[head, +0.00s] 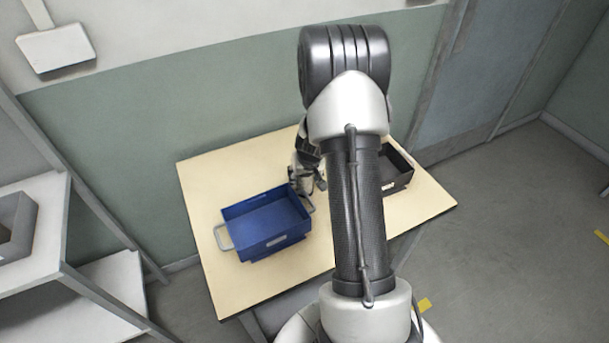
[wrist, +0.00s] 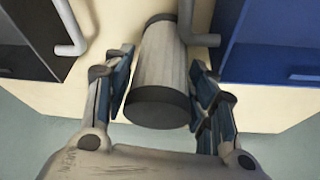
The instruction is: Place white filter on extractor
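A pale grey-white cylinder with dark end caps (wrist: 158,75), likely the white filter, stands on the table between the fingers of my gripper (wrist: 161,66) in the wrist view. The fingers are spread on either side of it, with narrow gaps seeming to show near the tips. Contact is hard to judge. In the head view my gripper (head: 307,165) is low over the table between two bins, partly hidden by my arm. I cannot make out an extractor in either view.
A blue bin (head: 262,240) with metal handles stands left of my gripper on the wooden table (head: 215,285). A black bin (head: 398,180) stands to the right, partly behind my arm. A grey shelf (head: 100,290) is at the far left. The table's front left is clear.

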